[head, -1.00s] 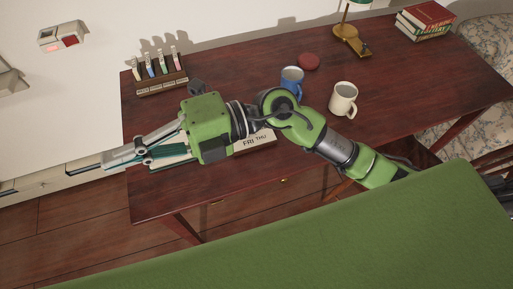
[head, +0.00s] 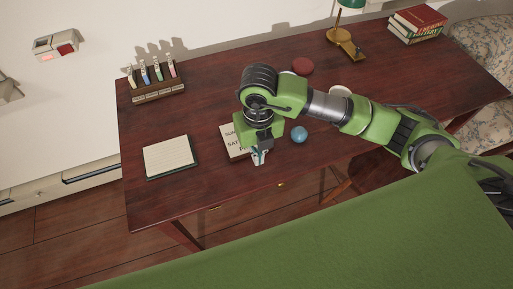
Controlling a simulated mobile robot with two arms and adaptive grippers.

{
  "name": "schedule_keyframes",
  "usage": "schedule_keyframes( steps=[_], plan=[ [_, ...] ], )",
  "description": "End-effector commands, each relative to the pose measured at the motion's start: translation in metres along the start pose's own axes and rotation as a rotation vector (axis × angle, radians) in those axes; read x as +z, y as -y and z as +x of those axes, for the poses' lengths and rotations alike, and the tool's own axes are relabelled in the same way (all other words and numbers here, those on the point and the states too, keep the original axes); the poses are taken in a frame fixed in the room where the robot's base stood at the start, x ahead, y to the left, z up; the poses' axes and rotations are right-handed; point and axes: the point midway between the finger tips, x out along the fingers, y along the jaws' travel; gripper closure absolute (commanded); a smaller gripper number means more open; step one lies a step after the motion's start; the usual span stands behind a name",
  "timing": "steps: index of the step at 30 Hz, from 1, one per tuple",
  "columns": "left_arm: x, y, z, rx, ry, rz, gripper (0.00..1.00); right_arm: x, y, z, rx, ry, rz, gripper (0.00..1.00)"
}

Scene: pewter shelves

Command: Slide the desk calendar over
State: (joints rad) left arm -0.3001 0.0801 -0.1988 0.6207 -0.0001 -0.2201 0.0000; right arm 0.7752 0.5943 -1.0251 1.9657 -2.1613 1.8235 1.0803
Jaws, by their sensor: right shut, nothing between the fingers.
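The desk calendar (head: 231,142), a pale block with day names on it, stands on the dark red wooden desk near the middle of its front half. My right arm and wrist cover its right part. My right gripper (head: 259,158) points down at the calendar's front right side with its fingers shut and empty. I cannot tell whether the fingertips touch the calendar. My left gripper is not in view.
On the desk (head: 200,210), a notepad (head: 168,157) lies left of the calendar and a blue ball (head: 299,134) right of it. A rack of tubes (head: 158,92), red object (head: 303,66), lamp base (head: 340,37) and books (head: 416,24) stand behind. A white mug (head: 340,90) is mostly hidden.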

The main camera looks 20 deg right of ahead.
Motion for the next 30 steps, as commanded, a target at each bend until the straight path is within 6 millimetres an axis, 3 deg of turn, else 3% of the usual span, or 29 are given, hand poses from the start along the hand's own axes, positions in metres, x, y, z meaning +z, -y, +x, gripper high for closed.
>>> schedule_keyframes(
  steps=[8,10,16,30],
  plan=[
    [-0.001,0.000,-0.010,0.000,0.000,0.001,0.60,0.000,-0.001,0.059,0.001,-0.003,0.000,1.00],
    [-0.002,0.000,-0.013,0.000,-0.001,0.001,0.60,0.014,-0.001,0.054,0.002,0.002,0.001,1.00],
    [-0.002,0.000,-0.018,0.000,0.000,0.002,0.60,0.034,-0.001,0.055,0.002,0.000,0.000,1.00],
    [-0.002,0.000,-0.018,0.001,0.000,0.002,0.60,0.040,-0.001,0.056,0.003,0.000,-0.002,1.00]
  ],
)
